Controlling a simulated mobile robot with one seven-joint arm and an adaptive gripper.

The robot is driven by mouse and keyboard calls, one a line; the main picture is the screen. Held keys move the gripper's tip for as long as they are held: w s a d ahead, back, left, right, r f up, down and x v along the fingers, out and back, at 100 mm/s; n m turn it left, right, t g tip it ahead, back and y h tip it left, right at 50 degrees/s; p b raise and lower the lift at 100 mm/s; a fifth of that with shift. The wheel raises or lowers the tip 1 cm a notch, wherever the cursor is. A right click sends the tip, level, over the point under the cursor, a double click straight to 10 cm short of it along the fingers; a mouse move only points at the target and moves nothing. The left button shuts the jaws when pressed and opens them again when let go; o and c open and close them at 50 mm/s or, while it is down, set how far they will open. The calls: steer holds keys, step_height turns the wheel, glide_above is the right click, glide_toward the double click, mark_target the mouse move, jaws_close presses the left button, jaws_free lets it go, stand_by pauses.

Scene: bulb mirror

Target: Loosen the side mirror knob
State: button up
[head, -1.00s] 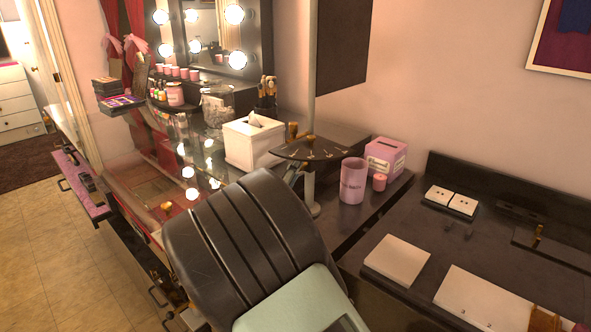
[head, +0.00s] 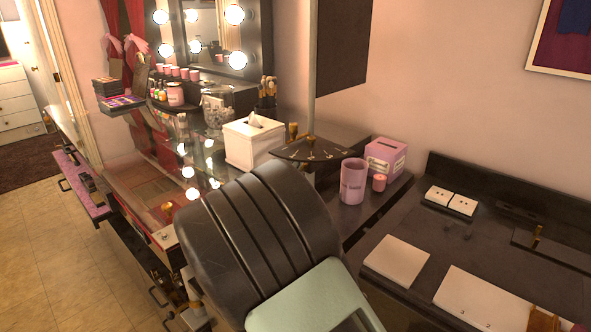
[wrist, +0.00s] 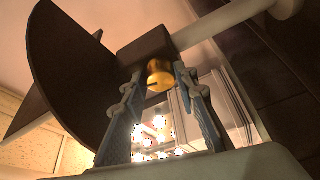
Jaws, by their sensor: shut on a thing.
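The gold knob (wrist: 159,75) shows in the wrist view, on the underside of a dark block (wrist: 147,52) on a pale pole (wrist: 215,24). My gripper (wrist: 159,84) has one finger on each side of the knob and is shut on it. In the head view my arm covers the gripper. The pole (head: 312,95) rises there past a dark fan-shaped tray (head: 318,151) and a dark flat panel (head: 340,45), which may be the side mirror; its face does not show.
A glass-topped counter (head: 125,170) holds a white tissue box (head: 254,145). A lit-bulb mirror (head: 205,38) is behind. The floor at left is clear.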

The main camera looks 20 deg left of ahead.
steer(key=shift+r+n+g+p, duration=0.2)
steer(key=shift+n+g+p, duration=0.4)
steer(key=shift+n, duration=1.1)
steer(key=o, duration=1.2)
steer(key=shift+c, duration=0.2)
steer(key=shift+s, duration=0.15)
steer(key=s, duration=1.1)
steer(key=shift+s, duration=0.4)
steer(key=shift+d, duration=0.15)
